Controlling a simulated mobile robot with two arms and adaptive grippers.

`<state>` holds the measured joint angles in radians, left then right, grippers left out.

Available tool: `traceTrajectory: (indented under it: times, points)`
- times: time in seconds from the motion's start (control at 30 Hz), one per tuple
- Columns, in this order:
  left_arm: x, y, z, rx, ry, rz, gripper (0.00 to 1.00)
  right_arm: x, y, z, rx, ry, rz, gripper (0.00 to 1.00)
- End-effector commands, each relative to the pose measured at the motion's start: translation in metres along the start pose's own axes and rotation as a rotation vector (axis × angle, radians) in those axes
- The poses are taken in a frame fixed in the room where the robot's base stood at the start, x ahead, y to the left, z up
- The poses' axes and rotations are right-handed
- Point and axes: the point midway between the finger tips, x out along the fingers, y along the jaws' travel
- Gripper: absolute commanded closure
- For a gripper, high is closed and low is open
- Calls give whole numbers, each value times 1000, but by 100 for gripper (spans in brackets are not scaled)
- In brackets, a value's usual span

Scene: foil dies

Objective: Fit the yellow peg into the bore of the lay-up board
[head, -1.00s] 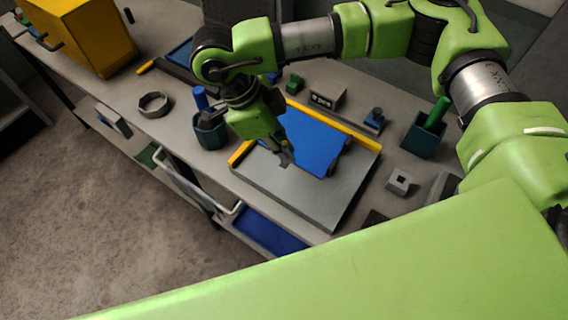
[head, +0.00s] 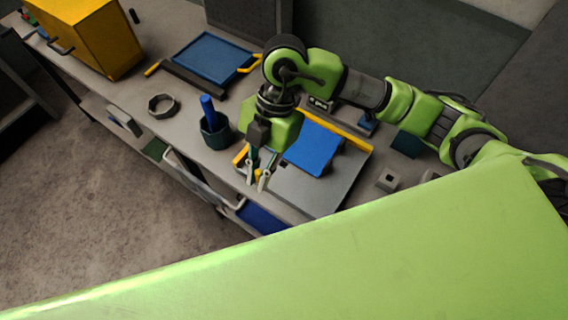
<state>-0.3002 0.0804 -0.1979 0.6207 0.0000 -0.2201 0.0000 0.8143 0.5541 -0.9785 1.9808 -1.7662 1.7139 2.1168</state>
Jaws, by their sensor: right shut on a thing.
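The lay-up board appears to be the grey plate (head: 312,193) with a blue sheet (head: 312,150) and yellow edge strips, in the middle of the bench. Its bore cannot be made out. My right gripper (head: 257,180) points down over the plate's left front edge. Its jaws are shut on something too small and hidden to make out. No yellow peg can be told apart; yellow beside the gripper looks like the board's edge strip. Whether the fingertips touch the board cannot be told. My left gripper is not in view.
A dark cup (head: 216,138) with a blue rod stands left of the board, beyond it a grey ring (head: 162,105). A grey block with a square hole (head: 388,180) sits right. A blue panel (head: 212,56) and a yellow box (head: 90,35) are at the back. Bare bench lies around the ring.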

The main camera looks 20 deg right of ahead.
Motion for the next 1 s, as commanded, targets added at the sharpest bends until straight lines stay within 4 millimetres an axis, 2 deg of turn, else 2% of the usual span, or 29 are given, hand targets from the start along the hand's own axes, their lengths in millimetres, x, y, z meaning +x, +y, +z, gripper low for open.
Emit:
traceTrajectory:
  times: [0.03,0.2,0.37,0.47,0.73,1.0]
  points:
    - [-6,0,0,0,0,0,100,-2,-2,-6,59,1,24,100]
    - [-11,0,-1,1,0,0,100,-2,-1,-14,206,0,85,100]
    - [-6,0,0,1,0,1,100,2,1,-6,259,-2,105,100]
    - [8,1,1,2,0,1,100,5,4,14,265,-3,108,100]
    - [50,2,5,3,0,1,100,10,13,88,265,-3,107,100]
    - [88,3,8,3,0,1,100,31,18,130,259,-2,106,100]
